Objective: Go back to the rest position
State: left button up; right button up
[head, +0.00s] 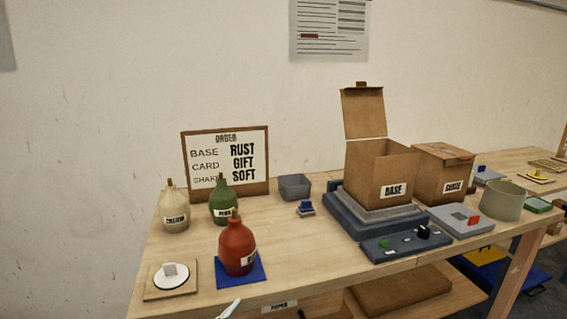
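Neither of my grippers shows in the head view, so I cannot see whether they are open or shut. A wooden workbench (330,262) stands in front of me. On its left part are a cream bottle (174,212), a green bottle (223,206) and a red bottle (237,250). The red bottle stands on a blue mat (262,270). A cardboard box labelled BASE (372,180) stands with its lid up on a dark blue and grey stand (365,222).
An order board (225,165) reads BASE RUST, CARD GIFT, SHAKE SOFT. A second box (443,175) and a grey-green tub (503,202) stand right. A white disc (168,276) on a wooden board sits front left. A pale object (229,308) crosses the front edge.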

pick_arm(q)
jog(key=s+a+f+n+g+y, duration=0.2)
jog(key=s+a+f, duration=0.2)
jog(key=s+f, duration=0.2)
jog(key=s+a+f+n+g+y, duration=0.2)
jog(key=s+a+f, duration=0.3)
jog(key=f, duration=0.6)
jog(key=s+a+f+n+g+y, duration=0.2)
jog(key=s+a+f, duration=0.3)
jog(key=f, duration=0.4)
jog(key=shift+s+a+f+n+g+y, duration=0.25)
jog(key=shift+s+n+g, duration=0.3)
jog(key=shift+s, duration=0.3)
